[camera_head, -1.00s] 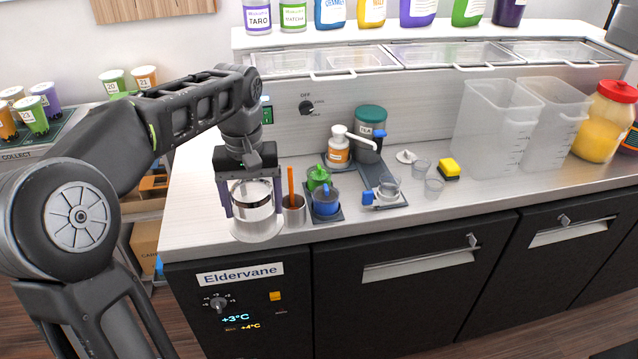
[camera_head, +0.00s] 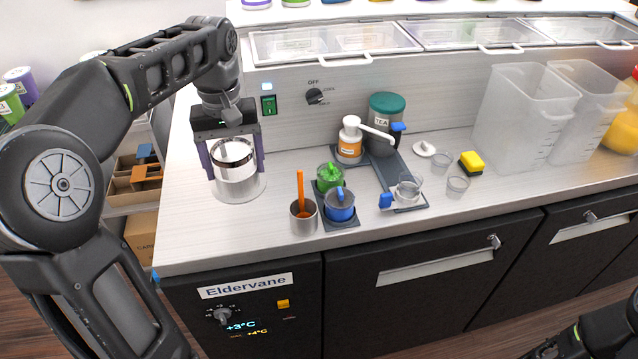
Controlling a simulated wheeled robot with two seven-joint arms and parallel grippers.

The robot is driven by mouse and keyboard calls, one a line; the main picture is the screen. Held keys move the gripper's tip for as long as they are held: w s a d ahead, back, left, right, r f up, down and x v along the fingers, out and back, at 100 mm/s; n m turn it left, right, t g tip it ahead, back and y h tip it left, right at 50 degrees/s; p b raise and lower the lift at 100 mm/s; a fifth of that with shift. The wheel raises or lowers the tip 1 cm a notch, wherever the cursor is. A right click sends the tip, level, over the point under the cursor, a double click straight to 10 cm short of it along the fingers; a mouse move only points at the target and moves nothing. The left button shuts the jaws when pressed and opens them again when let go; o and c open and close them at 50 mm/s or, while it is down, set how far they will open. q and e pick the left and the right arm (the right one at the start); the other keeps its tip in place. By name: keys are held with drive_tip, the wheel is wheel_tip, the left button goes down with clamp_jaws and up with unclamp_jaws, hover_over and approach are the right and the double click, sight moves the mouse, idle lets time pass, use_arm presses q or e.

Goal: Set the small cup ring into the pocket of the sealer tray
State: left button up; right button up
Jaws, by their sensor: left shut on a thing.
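My left gripper (camera_head: 235,165) is shut on a shiny metal ring (camera_head: 236,174), with its fingers on either side. The ring is a short upright cylinder with a wide pale flange at its lower end; I take it to be the small cup ring. It is over the left part of the counter; whether it touches the counter I cannot tell.
Right of the ring are a metal cup with an orange stick (camera_head: 304,217), a green jar (camera_head: 329,178), a blue jar (camera_head: 339,206), a pump bottle (camera_head: 350,140) and a tea canister (camera_head: 387,122). Clear bins (camera_head: 522,118) stand farther right. The counter's front left (camera_head: 210,235) is bare.

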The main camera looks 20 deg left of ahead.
use_arm(q)
drive_tip(key=shift+w+a+f, duration=0.1)
drive_tip(key=shift+f, duration=0.3)
wheel_tip(320, 180, down, 5)
drive_tip(key=shift+b, duration=0.4)
drive_tip(key=shift+f, duration=0.2)
wheel_tip(320, 180, down, 4)
drive_tip(key=shift+r, duration=0.2)
drive_tip(key=shift+f, duration=0.1)
drive_tip(key=shift+f, duration=0.1)
drive_tip(key=o, duration=1.7)
